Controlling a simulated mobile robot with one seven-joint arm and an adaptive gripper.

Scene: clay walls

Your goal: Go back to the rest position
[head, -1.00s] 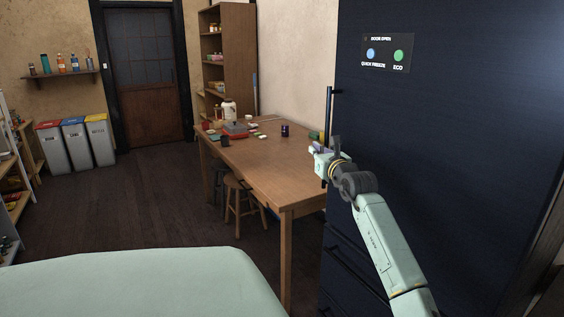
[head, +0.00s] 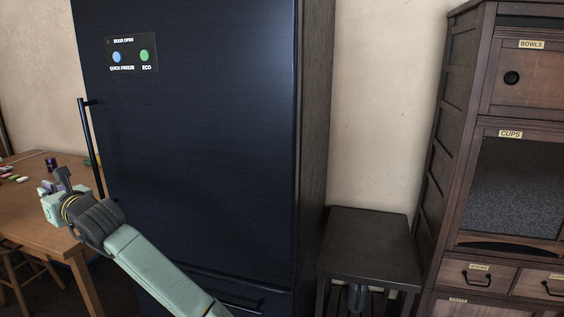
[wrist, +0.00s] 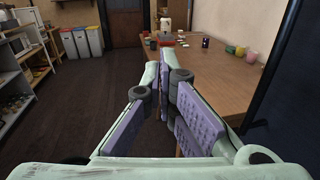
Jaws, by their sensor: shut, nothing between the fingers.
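My gripper (head: 52,188) is at the left of the head view, at the end of my raised pale green arm, in front of the table and left of the fridge handle. In the wrist view my gripper (wrist: 163,88) points forward. Its purple-padded fingers come together at the tips, with nothing held between them.
The dark blue fridge (head: 200,140) stands close to my arm, with its vertical handle (head: 91,150) near the gripper. The wooden table (wrist: 215,72) carries several small things. A dark side table (head: 368,240) and a cabinet (head: 455,130) stand to the right. Floor (wrist: 75,100) is clear at left.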

